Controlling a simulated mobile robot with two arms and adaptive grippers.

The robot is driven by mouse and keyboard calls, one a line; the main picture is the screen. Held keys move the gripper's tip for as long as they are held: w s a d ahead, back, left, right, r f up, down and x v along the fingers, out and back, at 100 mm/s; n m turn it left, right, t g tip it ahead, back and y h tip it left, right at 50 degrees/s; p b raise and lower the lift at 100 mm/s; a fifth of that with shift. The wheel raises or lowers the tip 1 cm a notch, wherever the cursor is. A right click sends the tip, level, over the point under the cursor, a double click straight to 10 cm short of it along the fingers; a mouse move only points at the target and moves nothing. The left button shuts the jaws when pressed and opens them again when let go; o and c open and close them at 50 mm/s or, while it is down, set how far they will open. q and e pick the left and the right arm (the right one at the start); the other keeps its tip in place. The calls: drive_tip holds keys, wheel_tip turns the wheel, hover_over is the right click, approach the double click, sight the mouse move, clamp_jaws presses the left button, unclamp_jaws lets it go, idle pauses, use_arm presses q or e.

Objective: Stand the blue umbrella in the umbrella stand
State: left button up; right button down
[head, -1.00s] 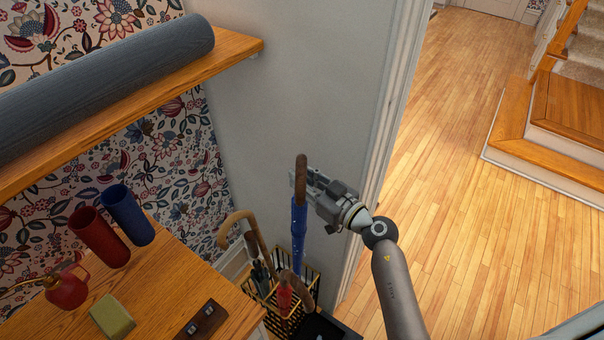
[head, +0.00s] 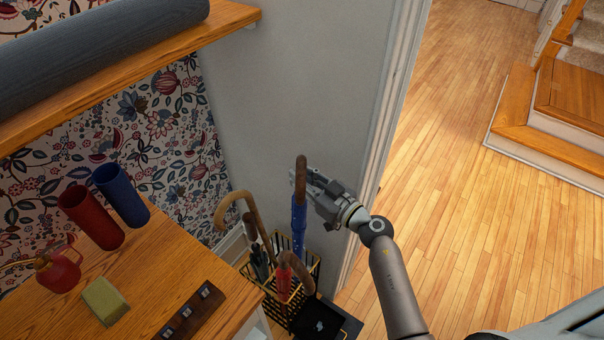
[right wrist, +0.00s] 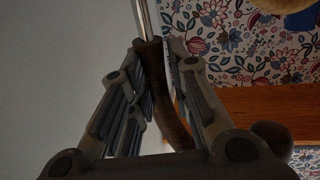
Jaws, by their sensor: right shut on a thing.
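The blue umbrella (head: 299,222) hangs upright, its brown handle at the top. My right gripper (head: 302,178) is shut on it near the handle. In the right wrist view the brown handle (right wrist: 160,85) lies between the two fingers (right wrist: 158,95). The umbrella stand (head: 318,268) is a black and gold wire basket on the floor. The umbrella's lower part overlaps the stand's back area in the head view; its tip is hidden and I cannot tell how deep it is. My left gripper is not in view.
A tan-handled cane (head: 250,212), a dark green umbrella (head: 260,262) and a red umbrella (head: 283,280) stand in the basket. The wooden table (head: 160,262) is at left, under a shelf (head: 130,72). A wall and door frame (head: 385,130) are close behind and right.

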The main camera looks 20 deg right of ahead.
drive_tip(key=shift+f+b, duration=2.3)
drive_tip(key=shift+f, duration=1.6)
